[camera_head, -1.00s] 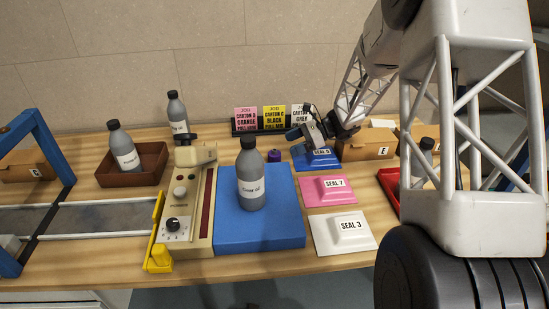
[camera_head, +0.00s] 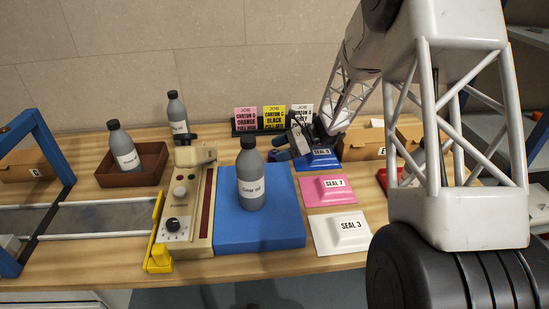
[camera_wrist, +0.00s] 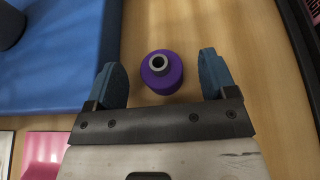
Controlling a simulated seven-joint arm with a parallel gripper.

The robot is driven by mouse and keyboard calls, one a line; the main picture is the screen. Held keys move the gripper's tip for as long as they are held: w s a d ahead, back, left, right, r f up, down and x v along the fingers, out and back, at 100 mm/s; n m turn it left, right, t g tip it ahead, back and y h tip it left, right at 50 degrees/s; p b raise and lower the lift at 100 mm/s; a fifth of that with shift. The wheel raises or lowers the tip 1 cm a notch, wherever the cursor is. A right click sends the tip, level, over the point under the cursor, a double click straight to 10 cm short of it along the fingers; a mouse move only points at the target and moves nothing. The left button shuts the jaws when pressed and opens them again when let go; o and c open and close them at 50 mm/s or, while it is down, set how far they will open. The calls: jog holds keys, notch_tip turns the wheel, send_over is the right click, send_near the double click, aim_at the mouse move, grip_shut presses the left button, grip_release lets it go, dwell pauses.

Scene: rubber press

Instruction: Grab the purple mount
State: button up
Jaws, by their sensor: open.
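The purple mount (camera_wrist: 162,73) is a short purple cylinder with a grey ring on top. It stands upright on the wooden table in the wrist view. My gripper (camera_wrist: 164,78) is open, with one blue finger on each side of the mount and a gap to each. In the head view my gripper (camera_head: 283,154) is behind the blue mat, beside the blue seal pad, and the mount is mostly hidden by the fingers there.
The blue mat (camera_head: 227,225) carries a grey bottle (camera_head: 251,180). A pink pad (camera_head: 312,190) and a white pad (camera_head: 323,245) lie to its right. Job cards (camera_head: 272,118) stand at the back. A cardboard box (camera_head: 363,143) is on the right.

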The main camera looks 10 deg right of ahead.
jog(key=shift+x, duration=0.9)
jog(key=c, duration=1.1)
